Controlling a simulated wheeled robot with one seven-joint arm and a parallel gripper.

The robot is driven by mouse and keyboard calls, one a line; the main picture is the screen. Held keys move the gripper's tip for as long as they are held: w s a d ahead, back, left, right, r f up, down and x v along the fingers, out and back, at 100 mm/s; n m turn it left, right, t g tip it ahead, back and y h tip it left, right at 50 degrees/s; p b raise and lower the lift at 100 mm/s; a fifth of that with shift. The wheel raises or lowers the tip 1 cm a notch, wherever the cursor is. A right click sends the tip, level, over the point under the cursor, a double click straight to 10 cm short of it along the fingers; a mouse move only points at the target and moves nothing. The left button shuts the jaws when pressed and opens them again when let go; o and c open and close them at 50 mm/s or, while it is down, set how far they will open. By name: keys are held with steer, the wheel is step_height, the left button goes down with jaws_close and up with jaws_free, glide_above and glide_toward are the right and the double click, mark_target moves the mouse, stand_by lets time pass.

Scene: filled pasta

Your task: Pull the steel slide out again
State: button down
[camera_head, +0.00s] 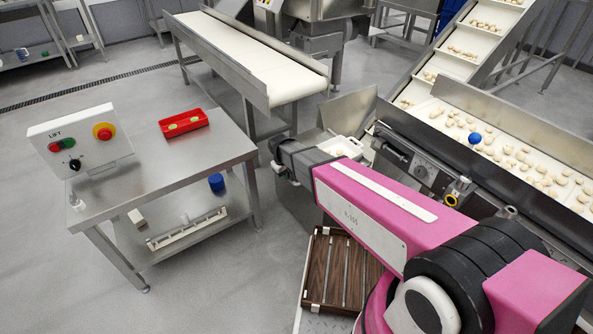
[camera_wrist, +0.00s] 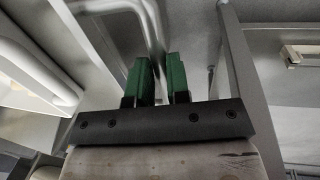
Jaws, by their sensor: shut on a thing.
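My gripper (camera_wrist: 159,72) shows two green fingers in the wrist view. They are shut on a bent steel bar (camera_wrist: 152,22), which looks like the handle of the steel slide. The bar runs up from between the fingers and bends left along the top of the picture. Grey steel surfaces lie around it, but I cannot tell which is the slide plate. In the head view my arm reaches left to a steel chute (camera_head: 348,108) beside the inclined conveyor. The fingers and slide are hidden there.
A steel table (camera_head: 175,165) with a lift control box (camera_head: 80,141) and red tray (camera_head: 184,124) stands left. A flat white conveyor (camera_head: 250,55) stands behind. The pasta conveyor (camera_head: 480,125) is right, with a blue ball (camera_head: 475,138). A brown slatted crate (camera_head: 340,270) sits low in front.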

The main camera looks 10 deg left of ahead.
steer(key=shift+s+a, duration=0.45)
steer(key=shift+a, duration=0.05)
steer(key=c, duration=1.1)
jaws_free()
steer(key=shift+s+a, duration=0.1)
steer(key=shift+r, duration=0.1)
step_height(320, 180, up, 10)
steer(key=s+a, duration=0.1)
steer(key=shift+s+a+r, duration=0.15)
steer(key=shift+s+r, duration=0.05)
steer(key=shift+r, duration=0.05)
steer(key=s+d+m, duration=0.1)
steer(key=d+m, duration=0.2)
steer(key=d, duration=1.1)
steer(key=s+d+m+g+y, duration=0.1)
steer(key=s+d+m, duration=0.1)
steer(key=d, duration=1.2)
steer(key=s+d+r+m, duration=0.1)
steer(key=d+m, duration=0.3)
steer(key=d, duration=1)
steer(key=shift+s+d+g+y, duration=0.2)
steer(key=shift+s+g+y, duration=0.1)
steer(key=shift+s, duration=0.35)
